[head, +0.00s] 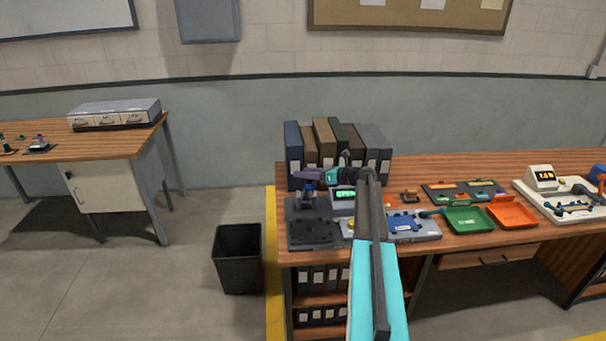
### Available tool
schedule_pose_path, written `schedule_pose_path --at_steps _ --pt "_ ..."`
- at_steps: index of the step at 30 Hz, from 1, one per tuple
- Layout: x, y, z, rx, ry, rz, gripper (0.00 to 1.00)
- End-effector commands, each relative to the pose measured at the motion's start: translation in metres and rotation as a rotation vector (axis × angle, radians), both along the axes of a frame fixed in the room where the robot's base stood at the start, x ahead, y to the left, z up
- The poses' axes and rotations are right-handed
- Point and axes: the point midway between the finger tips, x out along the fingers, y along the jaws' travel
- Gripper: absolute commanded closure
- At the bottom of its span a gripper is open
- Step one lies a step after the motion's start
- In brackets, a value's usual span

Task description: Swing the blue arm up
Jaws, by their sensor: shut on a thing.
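My gripper (300,174) reaches left from my arm over the left end of the workbench. Its purple jaws are shut at the top of a small device, on what looks like the blue arm (308,188). The blue part is small and mostly hidden under the jaws, so its exact angle cannot be told. The device has a dark base plate (315,233) near the bench's left front corner. A unit with a green lit display (345,194) stands just right of it, partly behind my arm.
Binders (293,150) stand behind the device. Right of my arm are a blue-topped fixture (412,224), a green tray (467,220), an orange tray (512,212) and a white machine (541,178). A black bin (238,258) stands on the floor left of the bench.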

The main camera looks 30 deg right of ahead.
Motion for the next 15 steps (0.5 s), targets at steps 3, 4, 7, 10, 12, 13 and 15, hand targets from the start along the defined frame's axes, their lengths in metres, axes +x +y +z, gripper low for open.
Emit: schedule_pose_path --at_steps 3,4,7,10,12,13,15 --pt "-0.006 -0.009 0.003 -0.003 0.001 -0.010 0.54" --pt "-0.007 -0.010 0.003 -0.003 0.001 -0.010 0.54" --pt "-0.010 -0.012 0.005 -0.003 0.002 -0.009 0.54" --pt "-0.013 -0.014 0.007 -0.003 0.002 -0.009 0.54" --pt "-0.015 -0.016 0.009 -0.003 0.002 -0.009 0.54" --pt "-0.016 -0.017 0.010 -0.003 0.001 -0.010 0.54" --pt "-0.018 -0.018 0.011 -0.003 0.001 -0.009 0.54"
